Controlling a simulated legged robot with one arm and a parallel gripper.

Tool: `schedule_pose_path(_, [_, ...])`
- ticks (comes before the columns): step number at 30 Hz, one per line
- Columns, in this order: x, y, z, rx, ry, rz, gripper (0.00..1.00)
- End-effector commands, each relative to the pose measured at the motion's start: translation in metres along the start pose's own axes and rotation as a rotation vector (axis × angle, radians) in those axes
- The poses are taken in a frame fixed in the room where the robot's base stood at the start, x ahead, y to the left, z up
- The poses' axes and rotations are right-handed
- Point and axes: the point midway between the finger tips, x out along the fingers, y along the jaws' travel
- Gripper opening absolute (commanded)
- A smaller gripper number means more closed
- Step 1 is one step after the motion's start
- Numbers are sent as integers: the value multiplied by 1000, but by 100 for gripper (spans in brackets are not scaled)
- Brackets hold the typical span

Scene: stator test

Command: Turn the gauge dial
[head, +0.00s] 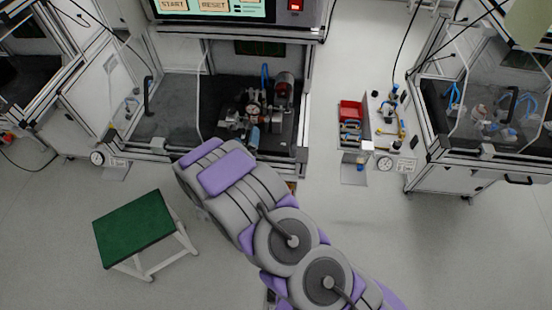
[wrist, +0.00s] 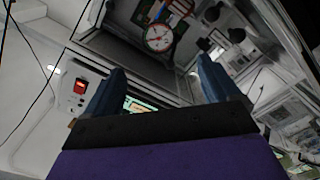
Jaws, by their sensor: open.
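A small round gauge dial (head: 253,109) with a white face sits on the metal stator fixture (head: 284,88) inside the middle test cabinet. In the wrist view a white-faced dial (wrist: 160,38) with red on its rim shows near the top, beyond my fingertips. My gripper (wrist: 160,64) has two blue fingers standing wide apart, with nothing between them. The dial lies apart from both fingers. In the head view my arm reaches up toward the cabinet front, and its thick links hide most or all of the gripper.
The cabinet's white frame (head: 303,105) borders the opening. A red switch (wrist: 80,87) shows at left in the wrist view. A green-topped stool (head: 133,227) stands at left. A red bin (head: 351,110) and small parts are on a side shelf at right. Floor between is clear.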

Motion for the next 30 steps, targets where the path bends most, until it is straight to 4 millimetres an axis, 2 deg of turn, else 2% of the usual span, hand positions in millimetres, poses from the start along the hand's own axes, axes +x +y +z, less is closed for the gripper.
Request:
schedule_pose_path(3, [-18, 0, -1, 0, 1, -1, 89])
schedule_pose_path(8, [-36, 1, -1, 7, -3, -2, 89])
schedule_pose_path(21, [-12, 3, 4, 198, -177, -154, 89])
schedule_pose_path(30, [-7, 7, 2, 325, -295, -276, 89])
